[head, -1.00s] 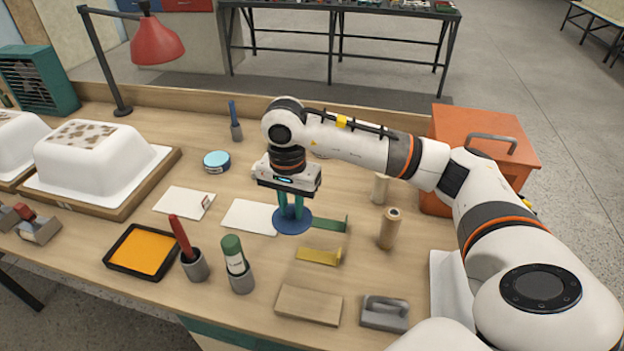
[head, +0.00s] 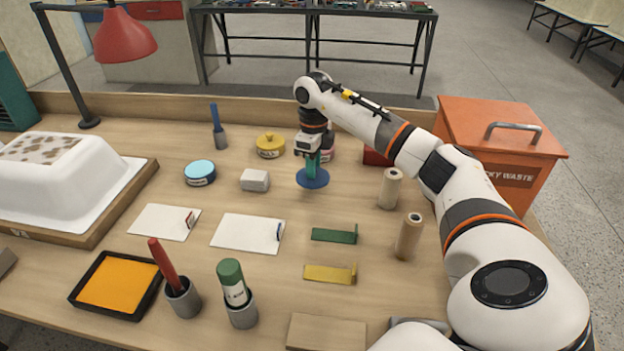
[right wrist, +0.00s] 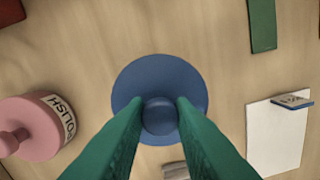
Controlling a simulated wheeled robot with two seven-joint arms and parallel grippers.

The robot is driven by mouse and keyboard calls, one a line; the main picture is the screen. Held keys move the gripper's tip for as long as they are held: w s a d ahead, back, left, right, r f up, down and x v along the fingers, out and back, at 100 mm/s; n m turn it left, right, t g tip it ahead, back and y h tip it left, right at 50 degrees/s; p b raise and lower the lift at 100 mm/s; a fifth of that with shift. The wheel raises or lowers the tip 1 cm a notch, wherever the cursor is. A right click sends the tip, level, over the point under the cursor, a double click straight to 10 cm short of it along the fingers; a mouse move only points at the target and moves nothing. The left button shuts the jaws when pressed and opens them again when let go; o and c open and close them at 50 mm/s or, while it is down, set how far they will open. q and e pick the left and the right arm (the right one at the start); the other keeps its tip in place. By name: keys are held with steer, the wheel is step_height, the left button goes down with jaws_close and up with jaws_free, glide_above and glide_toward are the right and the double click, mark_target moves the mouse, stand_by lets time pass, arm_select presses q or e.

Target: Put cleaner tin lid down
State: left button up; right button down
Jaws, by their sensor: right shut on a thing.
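A round dark blue lid (head: 313,179) with a central knob is held by my right gripper (head: 313,165). Its flat disc faces down over the wooden bench; I cannot tell whether it touches the wood. In the right wrist view the green fingers (right wrist: 160,112) pinch the knob of the lid (right wrist: 160,72). A low round tin with a light blue top and dark blue side (head: 200,173) stands to the left, apart from the lid; its label is too small to read. My left gripper is not in view.
A yellow tin (head: 270,145) and a pink polish tin (right wrist: 35,128) stand near the lid. A white block (head: 255,180), two white cards, a green bracket (head: 334,235) and cardboard rolls (head: 391,188) surround it. An orange waste bin (head: 490,150) is at right. Bare wood lies around the lid.

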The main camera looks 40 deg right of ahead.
step_height(320, 180, down, 4)
steer(key=shift+r, duration=0.1)
steer(key=shift+f, duration=0.2)
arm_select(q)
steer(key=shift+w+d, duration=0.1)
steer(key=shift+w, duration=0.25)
arm_select(e)
steer(key=shift+w, duration=0.1)
steer(key=c, duration=1.2)
jaws_free()
steer(key=shift+f, duration=0.1)
steer(key=shift+c, duration=0.2)
step_height(320, 180, up, 12)
steer(key=shift+r, duration=0.15)
